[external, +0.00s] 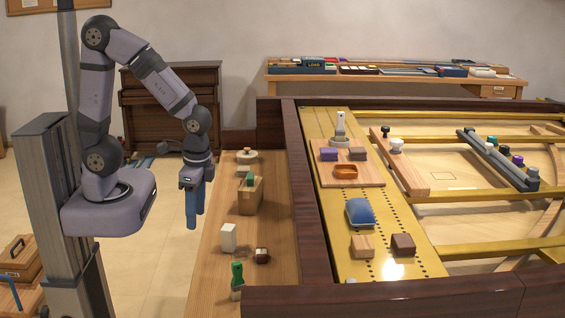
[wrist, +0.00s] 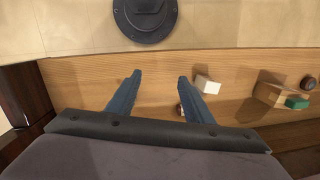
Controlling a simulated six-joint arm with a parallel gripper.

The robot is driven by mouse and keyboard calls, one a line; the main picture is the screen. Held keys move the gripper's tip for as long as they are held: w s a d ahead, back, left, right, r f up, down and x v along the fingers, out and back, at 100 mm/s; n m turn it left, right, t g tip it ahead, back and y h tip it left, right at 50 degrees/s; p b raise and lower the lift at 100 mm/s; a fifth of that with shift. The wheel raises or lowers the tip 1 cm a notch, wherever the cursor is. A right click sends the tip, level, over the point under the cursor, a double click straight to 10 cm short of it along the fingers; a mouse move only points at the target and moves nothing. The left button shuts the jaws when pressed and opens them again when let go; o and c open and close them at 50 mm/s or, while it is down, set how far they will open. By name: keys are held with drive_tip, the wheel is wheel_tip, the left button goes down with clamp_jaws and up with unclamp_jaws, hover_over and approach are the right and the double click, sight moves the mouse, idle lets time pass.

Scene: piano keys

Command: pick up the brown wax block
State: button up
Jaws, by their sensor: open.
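Several blocks in the external view could be the brown wax block, and I cannot tell which is wax. A dark brown block (external: 403,244) sits on the gold plate beside a light wood block (external: 362,246). A grey-brown block (external: 357,154) sits beside a purple block (external: 329,154) on a wooden board (external: 325,174). A small dark brown piece (external: 262,255) with a pale patch lies on the wooden ledge. My gripper (external: 192,224) hangs pointing down left of the ledge, far from the gold plate. In the wrist view its blue fingers (wrist: 159,76) are apart and empty.
A dark wooden rim (external: 312,225) stands between ledge and plate.

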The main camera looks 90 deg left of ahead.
drive_tip(key=w+a+f+m+g+y+b, duration=0.2)
drive_tip(key=w+a+f+m+y+b, duration=0.1)
drive_tip(key=a+f+m+y, duration=0.15)
drive_tip(key=m+t+y+b, duration=0.35)
drive_tip(key=m+y, duration=0.45)
drive_tip(key=m, duration=0.3)
hover_over(261, 249)
drive_tip(key=d, duration=0.3)
drive_tip(key=shift+g, duration=0.45)
drive_tip(key=f, duration=0.6)
drive_tip(key=shift+s+d, duration=0.1)
drive_tip(key=shift+s, duration=0.25)
drive_tip(key=shift+w+b, duration=0.3)
drive_tip(key=shift+w, duration=0.15)
drive_tip(key=shift+f, duration=2.55)
wheel_tip(261, 249, down, 2)
drive_tip(key=shift+f+p, duration=0.1)
drive_tip(key=shift+p, duration=0.2)
drive_tip(key=shift+p+x, duration=0.5)
drive_tip(key=shift+x, duration=0.5)
drive_tip(key=shift+a+f, duration=0.1)
drive_tip(key=shift+a, duration=0.35)
drive_tip(key=c, duration=1.1)
